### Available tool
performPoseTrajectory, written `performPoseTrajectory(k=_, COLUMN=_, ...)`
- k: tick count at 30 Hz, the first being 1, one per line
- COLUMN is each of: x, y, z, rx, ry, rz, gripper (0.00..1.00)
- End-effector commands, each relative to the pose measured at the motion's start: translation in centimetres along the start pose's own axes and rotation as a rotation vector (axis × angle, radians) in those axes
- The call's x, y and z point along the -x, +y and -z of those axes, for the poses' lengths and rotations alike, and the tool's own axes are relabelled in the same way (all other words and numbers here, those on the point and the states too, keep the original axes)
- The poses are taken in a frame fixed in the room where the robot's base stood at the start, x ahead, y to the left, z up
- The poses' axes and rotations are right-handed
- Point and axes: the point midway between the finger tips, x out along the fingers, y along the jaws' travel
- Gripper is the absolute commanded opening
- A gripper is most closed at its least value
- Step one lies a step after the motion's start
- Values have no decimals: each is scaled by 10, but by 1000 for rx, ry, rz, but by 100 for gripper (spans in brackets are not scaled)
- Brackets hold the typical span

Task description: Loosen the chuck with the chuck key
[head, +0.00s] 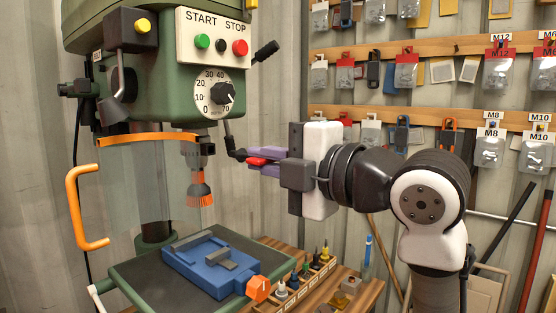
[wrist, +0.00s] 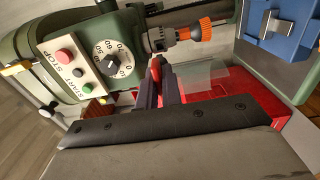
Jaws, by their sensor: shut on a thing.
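The drill chuck (head: 197,149) hangs under the green drill press head and holds an orange tool (head: 199,190) pointing down. The chuck also shows at the top of the wrist view (wrist: 170,38). My gripper (head: 258,161) is right of the chuck, its purple fingers shut on a red piece (head: 256,161), apparently the chuck key. In the wrist view the red piece (wrist: 155,68) sticks out between the fingers close to the chuck. The key's far end is not clear, so I cannot tell whether it touches the chuck.
A clear guard with an orange rim (head: 148,139) stands left of the chuck. A feed lever (head: 229,130) hangs close to my fingertips. A blue vise (head: 212,261) sits on the table below. A wooden rack with small tools (head: 306,279) is beside it.

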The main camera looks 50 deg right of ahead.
Motion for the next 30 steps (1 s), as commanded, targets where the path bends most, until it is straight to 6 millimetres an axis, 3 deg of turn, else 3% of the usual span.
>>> performPoseTrajectory(k=13, x=-38, y=0, z=0, rx=0, ry=2, rz=-1, gripper=0)
performPoseTrajectory(k=30, x=-44, y=0, z=0, rx=0, ry=1, rz=-1, gripper=0)
